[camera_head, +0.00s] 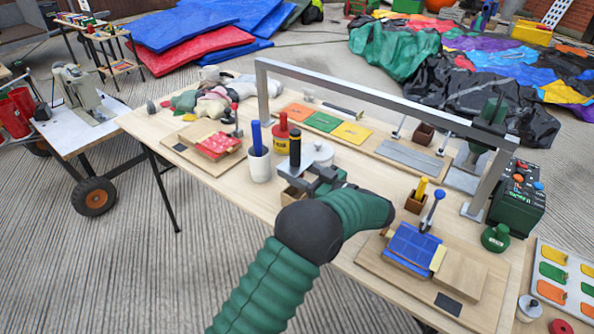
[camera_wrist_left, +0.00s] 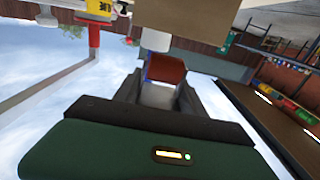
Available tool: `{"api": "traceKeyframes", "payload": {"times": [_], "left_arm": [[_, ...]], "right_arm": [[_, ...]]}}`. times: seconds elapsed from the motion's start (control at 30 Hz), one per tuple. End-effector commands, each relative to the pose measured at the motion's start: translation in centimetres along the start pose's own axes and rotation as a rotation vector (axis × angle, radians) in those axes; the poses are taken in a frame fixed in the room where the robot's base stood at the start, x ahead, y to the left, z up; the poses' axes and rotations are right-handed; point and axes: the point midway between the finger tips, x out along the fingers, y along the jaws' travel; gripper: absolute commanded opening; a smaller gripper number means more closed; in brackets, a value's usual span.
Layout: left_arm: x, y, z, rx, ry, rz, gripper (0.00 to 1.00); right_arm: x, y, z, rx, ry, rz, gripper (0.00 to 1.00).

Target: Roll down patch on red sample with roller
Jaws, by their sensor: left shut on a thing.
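The red sample (camera_head: 216,145) is a red patterned patch on a wooden block, on a board at the table's left. A small tool with a red knob (camera_head: 235,118) stands upright at its right edge; it looks like a roller. My left gripper (camera_head: 308,179) is to the right of the red sample, over the table's middle. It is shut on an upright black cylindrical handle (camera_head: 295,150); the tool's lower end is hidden. In the wrist view the left gripper's fingers (camera_wrist_left: 160,90) are close together, with a reddish-brown surface beyond them. My right gripper is not in view.
A white cup with a blue stick (camera_head: 259,163), a red-yellow can (camera_head: 282,135) and a lidded pot (camera_head: 318,152) crowd the gripper. A grey metal frame (camera_head: 390,98) spans the table. A blue sample (camera_head: 412,245) and a blue-knobbed tool (camera_head: 432,210) are at the right.

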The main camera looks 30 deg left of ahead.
Motion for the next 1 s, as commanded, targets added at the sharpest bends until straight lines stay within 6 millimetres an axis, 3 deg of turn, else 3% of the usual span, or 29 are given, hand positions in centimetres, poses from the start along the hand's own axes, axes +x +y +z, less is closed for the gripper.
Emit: {"api": "traceKeyframes", "payload": {"times": [0.1,1.0], "left_arm": [[-0.12,0.02,0.99,-0.002,0.002,0.001,0.0],[0.0,-0.07,1.51,-0.002,0.001,0.002,0.0]], "right_arm": [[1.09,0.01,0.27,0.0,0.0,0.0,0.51],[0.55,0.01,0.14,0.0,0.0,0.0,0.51]]}}
